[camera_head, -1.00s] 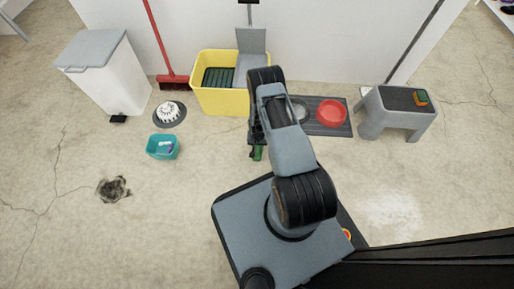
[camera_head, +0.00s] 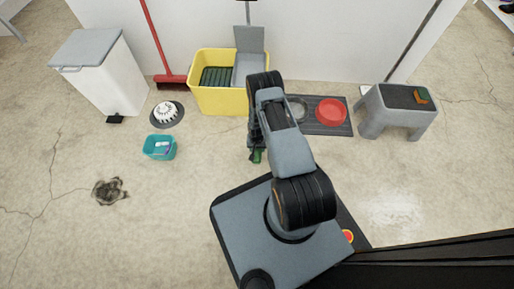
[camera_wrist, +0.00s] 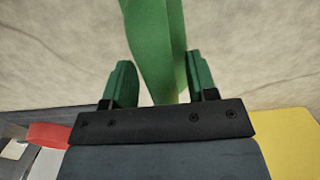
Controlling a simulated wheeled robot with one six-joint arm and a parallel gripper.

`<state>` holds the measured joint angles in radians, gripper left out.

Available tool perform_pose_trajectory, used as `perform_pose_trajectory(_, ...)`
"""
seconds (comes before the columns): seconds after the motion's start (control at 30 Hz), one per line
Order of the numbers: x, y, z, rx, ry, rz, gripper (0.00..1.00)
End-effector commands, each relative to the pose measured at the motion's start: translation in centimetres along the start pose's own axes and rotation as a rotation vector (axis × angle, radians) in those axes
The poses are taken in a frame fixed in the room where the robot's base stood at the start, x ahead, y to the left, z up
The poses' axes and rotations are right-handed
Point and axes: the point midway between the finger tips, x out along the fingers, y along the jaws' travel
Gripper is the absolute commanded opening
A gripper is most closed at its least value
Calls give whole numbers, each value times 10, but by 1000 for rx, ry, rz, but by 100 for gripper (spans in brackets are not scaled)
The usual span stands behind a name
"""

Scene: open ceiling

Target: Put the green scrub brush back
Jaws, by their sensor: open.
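A long green piece, likely the handle of the green scrub brush (camera_wrist: 158,40), runs between the fingers of my gripper (camera_wrist: 159,68) in the wrist view. The fingers are also green and stand apart, with a gap on either side of the piece. The brush's far end is out of the wrist frame. In the head view my gripper (camera_head: 256,155) hangs low over the floor in front of the yellow bucket. Only a small bit of green shows there, and my arm hides much of that spot.
The yellow bucket (camera_head: 206,97) stands by the wall, right of a red broom (camera_head: 170,81) and white bin (camera_head: 104,82). A teal tub (camera_head: 160,153) holds small items. A dark mat (camera_head: 340,130) with a red bowl (camera_head: 331,111) and a grey stool (camera_head: 394,117) are at right.

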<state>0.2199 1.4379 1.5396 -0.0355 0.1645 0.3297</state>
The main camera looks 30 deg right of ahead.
Motion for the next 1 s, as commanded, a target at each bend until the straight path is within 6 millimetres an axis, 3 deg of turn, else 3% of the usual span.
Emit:
perform_pose_trajectory(0.27, -13, 0, 0, 0, 1, 0, 53)
perform_pose_trajectory(0.7, -94, 0, 0, -1, 2, -1, 53)
perform_pose_trajectory(1.0, -128, -2, -2, -5, 4, -1, 53)
